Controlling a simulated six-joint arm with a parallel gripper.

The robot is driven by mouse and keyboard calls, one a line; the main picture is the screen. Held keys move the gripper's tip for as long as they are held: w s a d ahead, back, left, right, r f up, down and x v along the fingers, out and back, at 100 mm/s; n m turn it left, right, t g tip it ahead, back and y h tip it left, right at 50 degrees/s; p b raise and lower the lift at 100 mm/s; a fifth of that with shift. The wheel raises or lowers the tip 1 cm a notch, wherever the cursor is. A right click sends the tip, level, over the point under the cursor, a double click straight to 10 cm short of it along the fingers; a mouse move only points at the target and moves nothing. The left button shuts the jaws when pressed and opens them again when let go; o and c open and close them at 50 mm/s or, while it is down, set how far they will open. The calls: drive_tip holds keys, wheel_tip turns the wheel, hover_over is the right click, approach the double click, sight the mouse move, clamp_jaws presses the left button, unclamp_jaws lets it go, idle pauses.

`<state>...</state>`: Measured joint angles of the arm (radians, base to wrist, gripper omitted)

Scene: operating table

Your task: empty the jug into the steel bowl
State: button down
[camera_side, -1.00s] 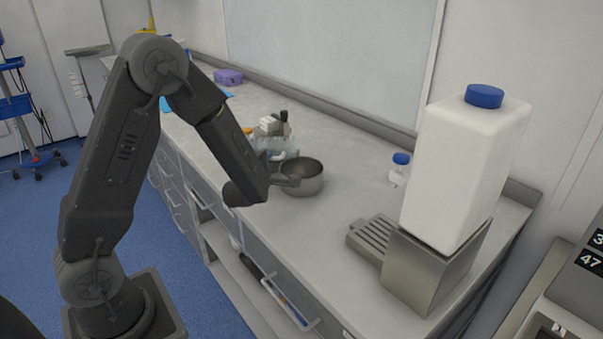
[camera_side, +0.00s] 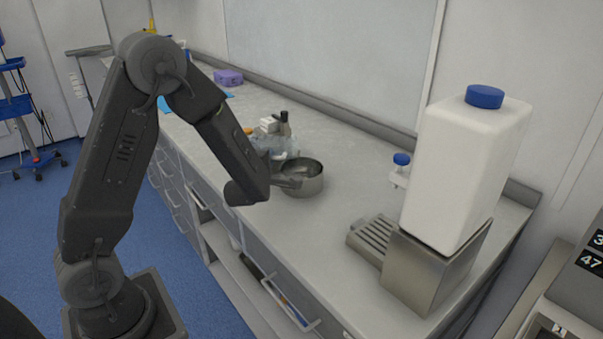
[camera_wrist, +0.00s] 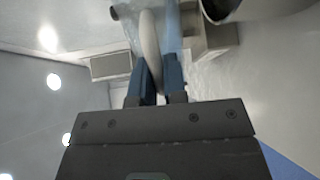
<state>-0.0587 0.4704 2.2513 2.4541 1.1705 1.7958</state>
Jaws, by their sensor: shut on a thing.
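The steel bowl (camera_side: 310,187) stands on the counter just right of my gripper in the side view. The clear, bluish jug (camera_side: 286,148) shows behind my wrist, close to the bowl's far left rim. My wrist covers part of it, so its tilt and contents are hard to tell. In the wrist view, the blue fingers of my gripper (camera_wrist: 158,78) are shut on a pale curved bar, which looks like the jug's handle (camera_wrist: 150,45). A dark round opening, perhaps the bowl (camera_wrist: 214,10), shows at the top of that view.
A steel dispenser (camera_side: 425,275) with a large white blue-capped canister (camera_side: 460,170) stands at the right. A small blue-capped bottle (camera_side: 400,170) is near the wall. A purple box (camera_side: 228,77) lies farther back. The counter between bowl and dispenser is clear.

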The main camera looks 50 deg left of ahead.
drive_tip(key=shift+w+d+r+m, duration=0.1)
drive_tip(key=shift+d+r+m, duration=0.05)
drive_tip(key=shift+r+m, duration=0.3)
idle(0.7)
